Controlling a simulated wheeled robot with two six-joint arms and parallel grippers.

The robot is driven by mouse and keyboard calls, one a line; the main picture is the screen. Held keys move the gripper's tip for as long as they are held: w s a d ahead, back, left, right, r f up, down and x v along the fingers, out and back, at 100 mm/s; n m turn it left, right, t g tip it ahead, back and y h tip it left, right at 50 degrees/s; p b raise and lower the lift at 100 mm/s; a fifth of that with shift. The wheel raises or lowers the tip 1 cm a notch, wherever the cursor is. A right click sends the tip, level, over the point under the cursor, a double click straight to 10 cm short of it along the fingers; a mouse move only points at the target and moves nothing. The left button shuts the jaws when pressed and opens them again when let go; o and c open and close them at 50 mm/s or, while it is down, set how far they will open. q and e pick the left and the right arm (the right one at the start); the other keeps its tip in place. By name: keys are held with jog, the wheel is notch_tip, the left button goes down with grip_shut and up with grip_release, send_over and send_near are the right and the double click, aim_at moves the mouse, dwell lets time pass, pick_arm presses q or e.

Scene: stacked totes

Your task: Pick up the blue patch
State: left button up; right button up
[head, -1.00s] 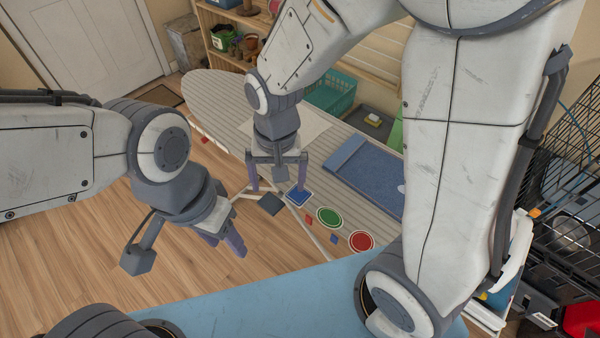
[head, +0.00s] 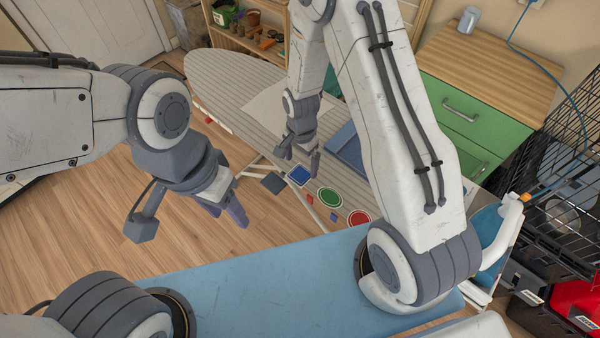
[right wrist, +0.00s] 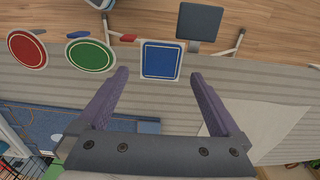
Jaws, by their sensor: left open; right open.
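The blue patch (head: 299,175) is a rounded square with a white border, lying flat at the near edge of the striped ironing board (head: 215,75). It also shows in the right wrist view (right wrist: 161,61), just beyond and between my right fingertips. My right gripper (head: 297,166) is open and empty over the board beside the blue patch; it also shows in the right wrist view (right wrist: 160,76). Nothing lies between its fingers. My left gripper (head: 226,216) is open and empty, off to the left over the wooden floor.
A round green patch (head: 330,196) and a round red patch (head: 358,217) lie in a row right of the blue one. A dark grey square plate (right wrist: 199,22) sits off the board's edge. A green cabinet (head: 462,105) stands behind.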

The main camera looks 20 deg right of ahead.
aim_at(301, 173)
jog(key=shift+w+f+p, duration=0.15)
jog(key=shift+f+p, duration=0.2)
jog(key=shift+f, duration=1.55)
jog(key=shift+f, duration=0.1)
jog(key=c, duration=1.3)
